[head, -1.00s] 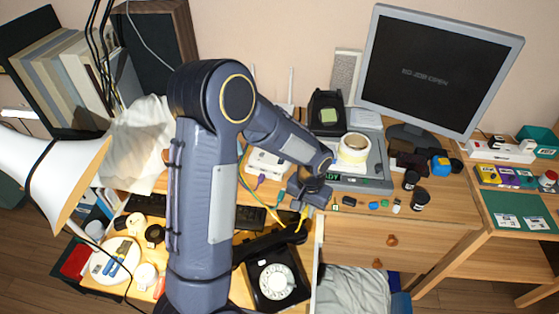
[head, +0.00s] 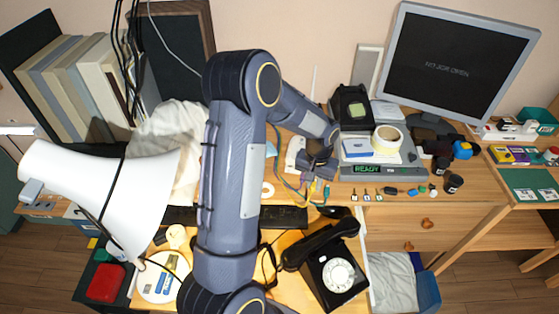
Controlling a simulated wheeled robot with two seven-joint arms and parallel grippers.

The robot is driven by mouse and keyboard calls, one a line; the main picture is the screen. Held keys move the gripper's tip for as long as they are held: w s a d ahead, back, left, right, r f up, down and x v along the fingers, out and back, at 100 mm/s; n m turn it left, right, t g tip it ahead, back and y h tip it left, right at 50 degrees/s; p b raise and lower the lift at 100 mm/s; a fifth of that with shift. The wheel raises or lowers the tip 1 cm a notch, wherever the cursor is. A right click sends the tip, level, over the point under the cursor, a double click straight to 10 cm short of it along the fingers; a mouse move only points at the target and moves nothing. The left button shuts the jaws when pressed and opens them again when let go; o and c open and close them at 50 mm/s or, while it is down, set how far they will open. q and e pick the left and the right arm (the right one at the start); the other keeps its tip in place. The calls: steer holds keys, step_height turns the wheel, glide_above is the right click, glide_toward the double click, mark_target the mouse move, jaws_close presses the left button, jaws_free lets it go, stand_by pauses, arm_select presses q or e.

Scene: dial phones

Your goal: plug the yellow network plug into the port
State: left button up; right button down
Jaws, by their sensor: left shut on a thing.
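My left gripper (head: 311,178) is beside the left end of the grey READY device, in front of the white router box (head: 293,152). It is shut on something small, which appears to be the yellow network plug. The plug itself is mostly hidden by the jaws. Other coloured cables run close by on the left. I cannot make out the port, or whether the plug touches it. My right gripper is not in view.
The grey device (head: 384,171) shows READY and carries a tape roll (head: 388,139). Several small plugs and caps lie along the desk's front edge. A black dial phone (head: 335,276) sits below the gripper. A white lamp shade (head: 95,195) stands at left, a monitor (head: 458,70) at back right.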

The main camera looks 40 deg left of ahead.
arm_select(q)
steer(key=n, duration=0.2)
glide_toward(289, 177)
steer(key=s+d, duration=0.3)
steer(key=shift+a+f, duration=0.55)
steer(key=shift+a, duration=0.05)
steer(key=f+b, duration=0.1)
steer(key=f, duration=0.1)
steer(key=w+f+b, duration=0.1)
steer(key=f+b, duration=0.1)
steer(key=shift+a+f, duration=0.2)
steer(key=shift+f, duration=0.1)
steer(key=shift+f+b, duration=0.3)
steer(key=shift+f, duration=0.15)
steer(key=shift+w+a, duration=0.55)
steer(key=shift+w, duration=0.4)
steer(key=o, duration=0.9)
steer(key=shift+c, duration=0.2)
